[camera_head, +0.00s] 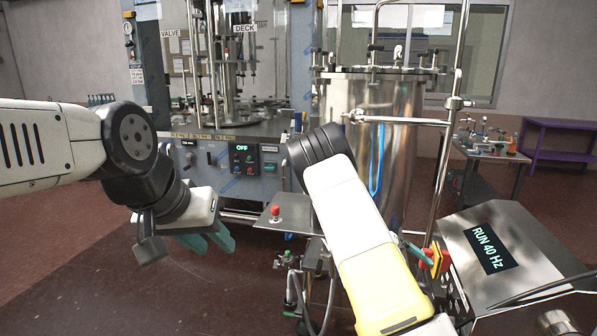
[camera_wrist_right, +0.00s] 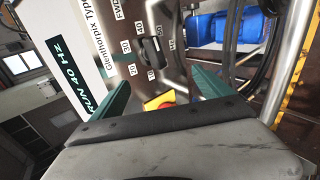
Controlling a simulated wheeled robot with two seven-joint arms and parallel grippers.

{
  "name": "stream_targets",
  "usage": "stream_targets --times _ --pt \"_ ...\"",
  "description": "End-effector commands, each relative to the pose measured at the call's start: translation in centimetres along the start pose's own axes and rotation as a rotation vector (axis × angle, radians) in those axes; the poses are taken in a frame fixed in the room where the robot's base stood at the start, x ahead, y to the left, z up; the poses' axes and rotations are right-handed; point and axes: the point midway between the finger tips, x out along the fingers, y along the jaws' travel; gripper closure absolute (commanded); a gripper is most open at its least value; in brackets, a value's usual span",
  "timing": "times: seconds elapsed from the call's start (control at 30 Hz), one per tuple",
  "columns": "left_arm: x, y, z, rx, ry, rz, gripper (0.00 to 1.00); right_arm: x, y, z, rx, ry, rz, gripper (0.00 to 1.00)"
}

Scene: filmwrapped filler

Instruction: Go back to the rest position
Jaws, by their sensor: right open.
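My left gripper (camera_head: 212,243) hangs over open floor at the left of the head view, with teal fingers pointing down to the right. Its gap is unclear. My right arm reaches forward through the middle; one teal fingertip shows beside a red and yellow switch (camera_head: 436,258). In the right wrist view my right gripper (camera_wrist_right: 162,88) is open, its teal fingers apart. The red and yellow switch (camera_wrist_right: 160,101) shows between them, partly hidden by the gripper body. A black selector knob (camera_wrist_right: 152,52) on the panel lies beyond. I cannot tell whether the fingers touch anything.
A control box with a RUN 40 Hz display (camera_head: 490,248) stands at the right. A steel tank (camera_head: 400,130) with pipes is behind my right arm. A filling machine (camera_head: 240,160) stands at the back left. The floor (camera_head: 90,270) at the left is clear.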

Motion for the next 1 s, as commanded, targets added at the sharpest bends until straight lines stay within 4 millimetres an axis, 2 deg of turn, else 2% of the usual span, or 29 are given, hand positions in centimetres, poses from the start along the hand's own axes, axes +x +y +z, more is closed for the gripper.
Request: stream_targets --times 0.23,0.47,0.7,1.0 --pt "0.0 0.0 0.0 0.0 0.0 0.0 0.64 -5.1 2.1 4.7 0.034 -0.05 -0.369 0.11" --pt "0.0 0.0 0.0 0.0 0.0 0.0 0.64 -11.2 4.9 9.0 0.041 0.004 -0.673 0.11" --pt "0.0 0.0 0.0 0.0 0.0 0.0 0.64 -17.6 8.7 14.3 0.041 0.146 -0.928 0.11" --pt "0.0 0.0 0.0 0.0 0.0 0.0 0.64 -23.9 13.1 22.2 0.039 0.415 -1.123 0.11"
